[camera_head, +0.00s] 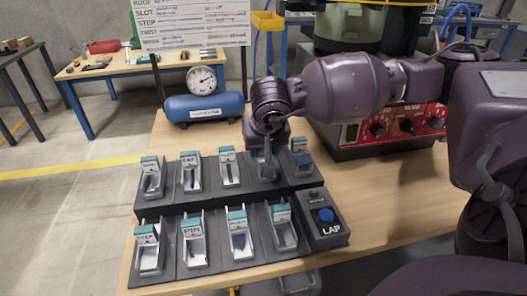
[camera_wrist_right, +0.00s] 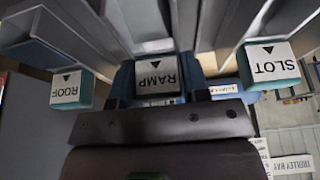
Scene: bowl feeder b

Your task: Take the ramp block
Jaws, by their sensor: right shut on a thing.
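The ramp block (camera_wrist_right: 157,78), with a white RAMP label on its face, is right at my right gripper (camera_wrist_right: 156,100) in the wrist view, between the ROOF (camera_wrist_right: 66,90) and SLOT (camera_wrist_right: 270,67) blocks. In the head view my right gripper (camera_head: 267,172) reaches down into the back row of the dark two-row rack (camera_head: 168,212) and is shut on the ramp block, which the gripper mostly hides there. Whether the block still touches its holder cannot be told. My left gripper is not in view.
Several teal-topped labelled blocks sit in neighbouring holders, close on both sides. A LAP box with a blue button (camera_head: 326,215) stands at the rack's right end. A blue tank with a gauge (camera_head: 203,105) stands behind, and a red-fronted machine (camera_head: 385,128) behind right.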

